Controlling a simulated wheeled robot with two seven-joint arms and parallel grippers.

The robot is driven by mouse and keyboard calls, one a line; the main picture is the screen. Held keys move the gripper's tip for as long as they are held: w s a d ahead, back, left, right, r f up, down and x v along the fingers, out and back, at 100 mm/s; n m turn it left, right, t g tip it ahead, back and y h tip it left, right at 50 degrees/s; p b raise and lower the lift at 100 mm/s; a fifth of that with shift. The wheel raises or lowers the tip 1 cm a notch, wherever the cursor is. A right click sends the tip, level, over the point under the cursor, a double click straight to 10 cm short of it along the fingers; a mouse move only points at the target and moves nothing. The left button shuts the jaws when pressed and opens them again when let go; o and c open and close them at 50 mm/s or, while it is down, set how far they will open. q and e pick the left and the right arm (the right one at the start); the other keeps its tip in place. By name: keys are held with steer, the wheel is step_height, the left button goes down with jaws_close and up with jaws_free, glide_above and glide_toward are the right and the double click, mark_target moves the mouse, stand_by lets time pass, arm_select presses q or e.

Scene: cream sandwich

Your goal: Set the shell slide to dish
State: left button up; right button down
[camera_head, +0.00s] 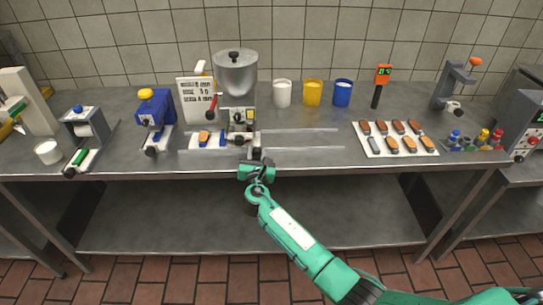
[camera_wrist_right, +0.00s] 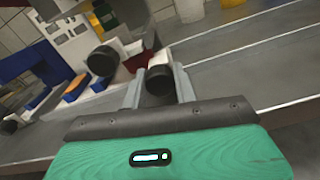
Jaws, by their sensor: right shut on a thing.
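A metal depositor with a round hopper (camera_head: 235,72) stands at the back of the counter, left of centre. At its foot is a white slide plate (camera_head: 195,141) carrying an orange-brown shell (camera_head: 205,137) on a blue holder; both also show in the wrist view at left. A black knob on a white stem (camera_wrist_right: 159,80) sits at the front of this station. My right gripper (camera_head: 257,163) is at the counter's front edge, its fingers (camera_wrist_right: 158,88) shut on this knob. Slide position marks are not readable. My left gripper is not in view.
Two pale rails (camera_head: 300,149) run right across the counter. A white tray (camera_head: 365,150) of several shells lies further right. A blue press (camera_head: 155,118) stands left. White, yellow and blue cups (camera_head: 313,93) stand behind. The counter between rails and shell tray is clear.

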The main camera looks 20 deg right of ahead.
steer(key=shift+w+a, duration=0.1)
steer(key=shift+a, duration=0.6)
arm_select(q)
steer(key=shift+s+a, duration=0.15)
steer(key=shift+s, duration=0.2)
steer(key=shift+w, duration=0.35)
arm_select(e)
steer(key=c, duration=1.3)
jaws_free()
steer(key=shift+a, duration=0.1)
steer(key=shift+o, duration=1)
steer(key=shift+w, duration=0.1)
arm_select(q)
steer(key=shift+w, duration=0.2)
